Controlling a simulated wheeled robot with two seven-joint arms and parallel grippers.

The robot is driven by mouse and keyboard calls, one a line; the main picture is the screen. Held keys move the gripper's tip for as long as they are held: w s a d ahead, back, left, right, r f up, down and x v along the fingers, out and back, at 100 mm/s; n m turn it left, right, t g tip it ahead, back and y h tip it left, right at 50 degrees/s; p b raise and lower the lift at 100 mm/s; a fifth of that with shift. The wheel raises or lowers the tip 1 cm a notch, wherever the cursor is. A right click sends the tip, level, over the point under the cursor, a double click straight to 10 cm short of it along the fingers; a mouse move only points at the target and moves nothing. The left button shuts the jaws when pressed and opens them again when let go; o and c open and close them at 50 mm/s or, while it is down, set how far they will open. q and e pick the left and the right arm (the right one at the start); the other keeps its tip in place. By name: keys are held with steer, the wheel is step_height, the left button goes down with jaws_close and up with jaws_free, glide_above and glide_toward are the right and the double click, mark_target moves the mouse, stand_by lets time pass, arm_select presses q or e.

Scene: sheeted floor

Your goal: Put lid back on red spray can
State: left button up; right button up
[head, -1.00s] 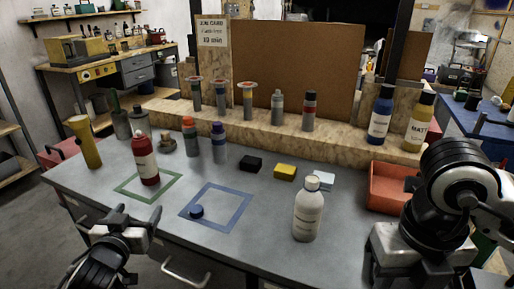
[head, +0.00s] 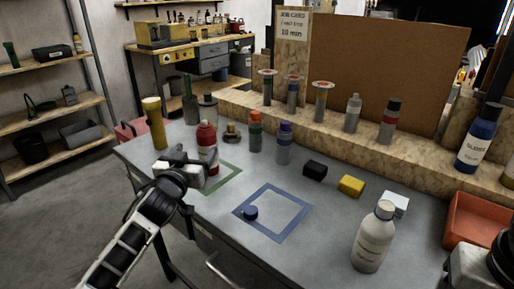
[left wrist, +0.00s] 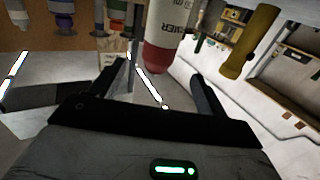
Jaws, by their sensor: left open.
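The red spray can (head: 207,137) with a white label stands upright near the green outlined square, its rounded red top bare. The small dark blue lid (head: 250,212) lies inside the blue outlined square (head: 289,231). My left gripper (head: 196,163) is open in front of the red can and partly hides its lower part. In the left wrist view, which is upside down, the can (left wrist: 158,58) shows beyond the open fingers (left wrist: 158,74), with nothing held. The lid does not show there. Of my right arm, only a part shows at the lower right edge; its fingers are out of view.
A white bottle (head: 374,237) stands at the front right. Orange-topped (head: 255,131) and purple-topped (head: 284,142) cans stand behind the squares. Black (head: 315,169) and yellow (head: 351,186) blocks lie farther right. A yellow cylinder (head: 153,123) stands at the left. A red bin (head: 478,222) is at right.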

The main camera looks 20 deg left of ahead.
mark_target(203, 141)
arm_select(q)
steer(key=shift+x, duration=2.8)
steer(key=shift+f, duration=0.1)
steer(key=shift+f+x, duration=0.1)
steer(key=shift+x, duration=1.2)
steer(key=shift+f+x, duration=0.15)
steer(key=shift+x, duration=1.1)
steer(key=shift+d, duration=0.15)
steer(key=shift+p, duration=0.3)
steer(key=c, duration=1.2)
